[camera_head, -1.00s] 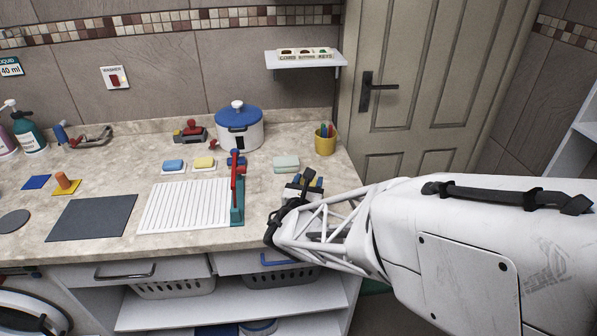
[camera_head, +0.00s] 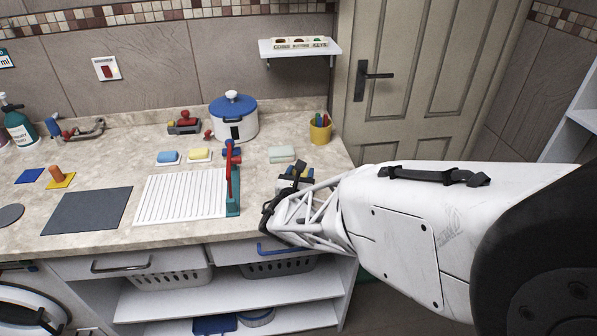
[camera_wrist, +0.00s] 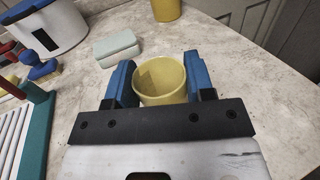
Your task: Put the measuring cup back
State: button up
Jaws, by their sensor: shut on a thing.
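My gripper (camera_wrist: 160,82) is shut on a yellow cup (camera_wrist: 160,92), which I take to be the measuring cup. In the wrist view its open rim faces the camera and its wall sits between the two blue fingers. In the head view my gripper (camera_head: 297,172) is over the right front part of the counter, and its frame and fingers mostly hide the cup. I cannot tell whether the cup touches the counter.
Near the gripper are a pale green block (camera_head: 281,154), a yellow pen cup (camera_head: 320,133) and a red and teal stand (camera_head: 232,190) beside a white ribbed drainboard (camera_head: 180,196). A white pot (camera_head: 233,122) stands behind. Bare counter lies right of the gripper.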

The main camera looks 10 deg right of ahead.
jog(key=shift+f, duration=0.3)
jog(key=shift+f, duration=0.15)
jog(key=o, duration=0.9)
jog(key=shift+s+a+r, duration=0.2)
jog(key=shift+s+a, duration=0.05)
jog(key=shift+s, duration=0.2)
jog(key=shift+v, duration=5.5)
jog(key=shift+d, duration=0.15)
